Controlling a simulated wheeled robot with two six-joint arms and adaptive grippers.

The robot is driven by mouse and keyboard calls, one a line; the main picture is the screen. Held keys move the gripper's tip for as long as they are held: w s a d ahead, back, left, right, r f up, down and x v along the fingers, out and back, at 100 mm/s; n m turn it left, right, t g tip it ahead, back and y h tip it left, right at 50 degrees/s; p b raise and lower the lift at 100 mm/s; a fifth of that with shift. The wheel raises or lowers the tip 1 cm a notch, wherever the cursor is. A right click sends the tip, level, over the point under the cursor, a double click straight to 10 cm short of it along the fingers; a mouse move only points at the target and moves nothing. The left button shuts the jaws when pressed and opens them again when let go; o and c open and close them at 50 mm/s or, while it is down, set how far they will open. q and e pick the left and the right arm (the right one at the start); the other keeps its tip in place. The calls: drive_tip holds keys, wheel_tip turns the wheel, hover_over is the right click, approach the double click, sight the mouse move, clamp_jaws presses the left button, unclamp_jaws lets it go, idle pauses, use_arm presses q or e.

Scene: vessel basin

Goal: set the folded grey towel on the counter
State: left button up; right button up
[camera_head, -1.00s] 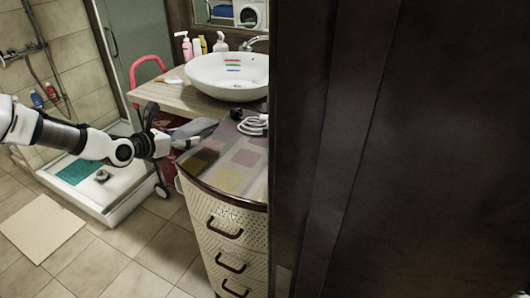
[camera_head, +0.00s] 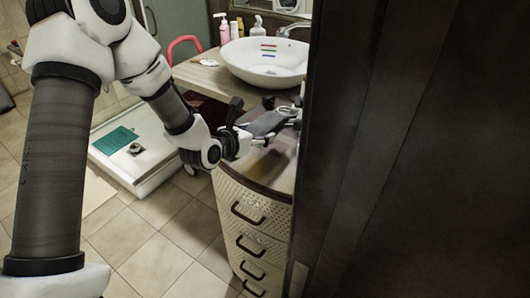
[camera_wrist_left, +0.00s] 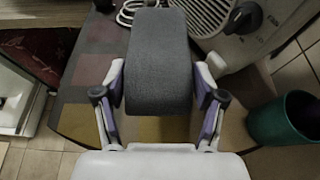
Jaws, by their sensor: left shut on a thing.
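The folded grey towel (camera_head: 268,123) is held by my left gripper (camera_head: 246,137) at the drawer cabinet's top. In the left wrist view the towel (camera_wrist_left: 157,62) lies between the two fingers of my left gripper (camera_wrist_left: 158,92), which is shut on it. The wooden counter (camera_head: 203,74) with the white basin (camera_head: 264,62) is behind the cabinet. From these views I cannot tell whether the towel touches the cabinet top. My right gripper is not in view.
The drawer cabinet (camera_head: 256,213) has a coloured patchwork top with a coiled cord (camera_wrist_left: 128,12) on it. A large dark panel (camera_head: 430,150) blocks the right side. A pale appliance (camera_wrist_left: 240,25) and a green bin (camera_wrist_left: 287,118) show in the wrist view. Bottles stand behind the basin.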

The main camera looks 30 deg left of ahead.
sight(265, 164)
use_arm(q)
drive_tip(key=shift+s+d+f+p, duration=0.1)
drive_tip(key=shift+d+f+p, duration=0.15)
drive_tip(key=shift+d, duration=0.4)
drive_tip(key=shift+s+d+f+p, duration=0.1)
drive_tip(key=shift+d+f, duration=0.25)
drive_tip(key=shift+d, duration=0.25)
drive_tip(key=f+p, duration=0.1)
drive_tip(key=f, duration=0.4)
drive_tip(key=shift+a, duration=0.2)
drive_tip(key=shift+d+f+p, duration=0.2)
drive_tip(key=shift+f+p, duration=0.05)
drive_tip(key=shift+p, duration=0.3)
drive_tip(key=shift+w+d+f, duration=0.1)
drive_tip(key=shift+d+f, duration=0.05)
drive_tip(key=shift+f, duration=0.05)
drive_tip(key=shift+f+b, duration=0.15)
drive_tip(key=shift+b, duration=0.2)
drive_tip(key=o, duration=1.1)
